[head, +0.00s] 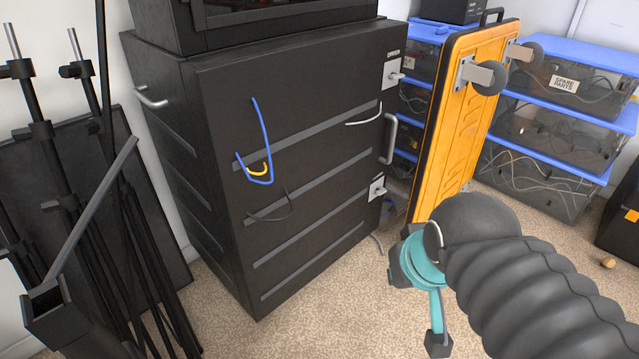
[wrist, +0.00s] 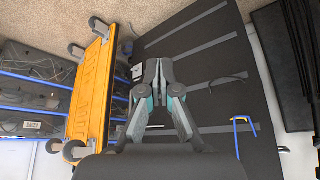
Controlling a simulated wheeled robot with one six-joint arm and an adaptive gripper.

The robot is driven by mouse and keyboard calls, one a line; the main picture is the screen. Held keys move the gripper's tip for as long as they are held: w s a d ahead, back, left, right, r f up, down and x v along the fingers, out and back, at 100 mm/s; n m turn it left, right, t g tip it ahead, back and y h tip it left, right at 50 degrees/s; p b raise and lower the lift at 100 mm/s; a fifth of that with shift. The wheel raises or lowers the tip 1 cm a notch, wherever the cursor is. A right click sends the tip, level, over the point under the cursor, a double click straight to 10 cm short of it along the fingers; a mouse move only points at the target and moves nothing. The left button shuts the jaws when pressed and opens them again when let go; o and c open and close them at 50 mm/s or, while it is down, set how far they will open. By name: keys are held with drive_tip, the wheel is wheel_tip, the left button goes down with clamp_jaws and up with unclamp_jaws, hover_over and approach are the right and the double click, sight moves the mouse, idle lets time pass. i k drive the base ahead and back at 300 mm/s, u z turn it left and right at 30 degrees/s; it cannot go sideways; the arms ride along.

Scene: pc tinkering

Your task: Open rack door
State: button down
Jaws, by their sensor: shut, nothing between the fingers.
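The black rack (head: 180,150) stands left of centre in the head view, with its door (head: 325,90) shut. A silver upright handle (head: 391,138) is on the door's right edge, with one latch plate (head: 393,72) above it and another (head: 377,188) below. My gripper (wrist: 158,63) is shut and empty in the wrist view, in front of the dark door, apart from the handle as far as I can see. A latch plate (wrist: 137,72) shows left of the fingertips. In the head view my arm partly hides the gripper, low and right of the rack.
An orange wheeled board (head: 462,120) stands upright just right of the rack. Blue-lidded bins (head: 560,120) are behind it. Black stands (head: 90,200) lean at the left. Carpet (head: 330,310) is clear in front of the rack.

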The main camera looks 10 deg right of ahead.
sight(306, 89)
drive_tip(key=z, duration=0.2)
drive_tip(key=k, duration=0.45)
drive_tip(key=z, duration=1.2)
drive_tip(key=i, duration=0.7)
drive_tip(key=u, duration=0.55)
drive_tip(key=i, duration=0.5)
drive_tip(key=u, duration=0.35)
